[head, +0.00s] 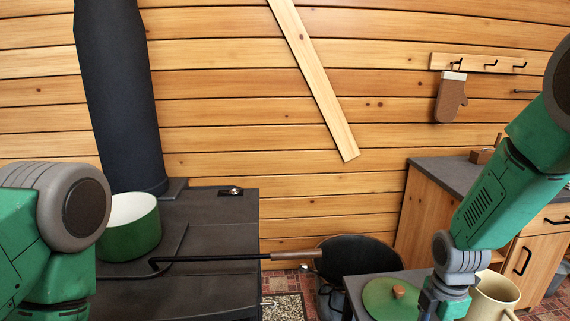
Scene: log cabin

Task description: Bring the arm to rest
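My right arm comes in from the right edge and reaches down. Its gripper (431,306) is at the bottom of the view beside a green lid with a wooden knob (387,299); its fingertips are cut off or hidden, so I cannot tell whether it is open or touches the lid. My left arm fills the lower left, bent close to the camera, and its gripper is out of view.
A dark stove (215,225) with a thick flue pipe (120,95) bears a green pot (131,227) and a poker (225,258) overhanging its right edge. A black bucket (352,254) stands beyond a small grey table (355,284). A cream jug (494,297) and cabinet (430,213) are right.

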